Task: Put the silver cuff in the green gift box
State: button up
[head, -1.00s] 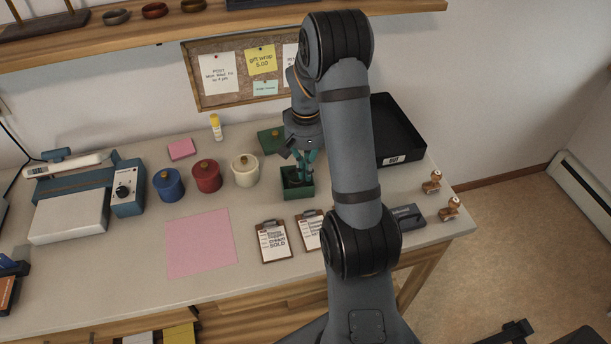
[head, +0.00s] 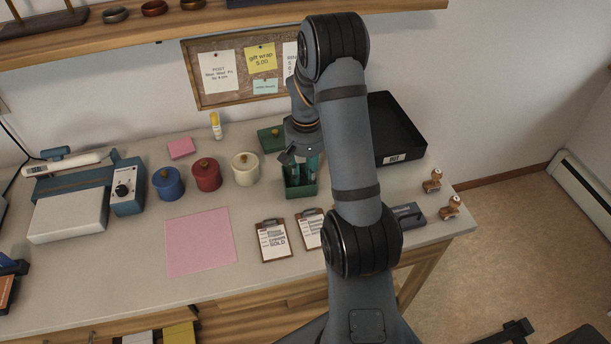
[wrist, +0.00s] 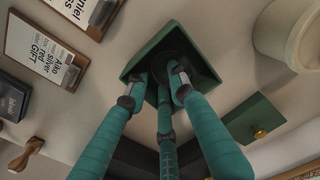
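The green gift box (head: 301,192) stands open on the table, below my wrist; the wrist view shows it too (wrist: 150,42). My gripper (head: 301,172) has teal fingers that reach down into the box. In the wrist view my gripper (wrist: 158,82) has its fingertips spread apart inside the box mouth. A dark rounded shape, perhaps the silver cuff (wrist: 178,55), shows in the shaded box behind the fingertips. I cannot make out its colour, and the fingers hide part of it. The green lid (head: 268,143) with a gold knob lies behind the box.
A white canister (head: 245,170), a red one (head: 206,175) and a blue one (head: 168,185) stand left of the box. Clipboards (head: 273,241) lie in front. A black tray (head: 405,140) is at right. Pink paper (head: 200,243) lies front left. Several rings sit on the shelf (head: 230,18).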

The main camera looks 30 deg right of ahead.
notch_tip(320, 180, up, 12)
jog(key=p, duration=0.1)
jog(key=shift+r, duration=0.2)
dwell(0.3)
